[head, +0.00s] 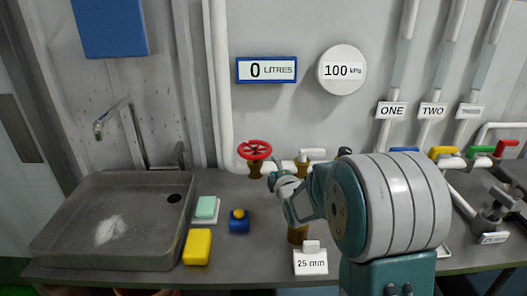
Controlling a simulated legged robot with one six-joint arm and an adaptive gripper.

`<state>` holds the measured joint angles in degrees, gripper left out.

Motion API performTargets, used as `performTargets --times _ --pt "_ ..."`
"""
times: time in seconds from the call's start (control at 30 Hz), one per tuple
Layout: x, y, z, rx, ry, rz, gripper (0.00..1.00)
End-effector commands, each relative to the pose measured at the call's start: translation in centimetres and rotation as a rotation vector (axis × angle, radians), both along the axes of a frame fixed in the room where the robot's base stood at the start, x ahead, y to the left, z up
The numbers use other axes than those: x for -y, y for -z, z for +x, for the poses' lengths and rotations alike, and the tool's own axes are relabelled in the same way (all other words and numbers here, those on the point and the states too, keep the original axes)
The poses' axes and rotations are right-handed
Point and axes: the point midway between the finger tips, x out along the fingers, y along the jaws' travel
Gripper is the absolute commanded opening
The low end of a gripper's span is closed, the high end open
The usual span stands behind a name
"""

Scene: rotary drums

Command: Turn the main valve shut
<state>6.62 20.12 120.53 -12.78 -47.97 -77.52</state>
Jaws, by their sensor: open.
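A red handwheel valve (255,150) on a brass body sits on the white pipe at the back of the counter. It is the only handwheel I see, and no label names it as the main valve. My gripper (273,181) is just below and right of the wheel in the picture, small and partly hidden by my own arm. It is open, and no object shows between its fingers. I cannot tell how far it is from the valve in depth.
A grey sink (105,225) with a tap (115,112) is at left. A yellow block (197,247), green soap (206,207) and a blue item (239,222) lie on the counter. Coloured lever valves (443,152) line the right. Dials read 0 litres (267,70) and 100 kPa (342,70).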

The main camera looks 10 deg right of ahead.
Motion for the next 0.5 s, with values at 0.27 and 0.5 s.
performTargets --times 0.27,0.5 --pt "0.1 0.9 1.2 0.066 -0.019 -0.076 0.60" --pt "-0.2 1.0 4.4 0.064 -0.020 -0.075 0.60"
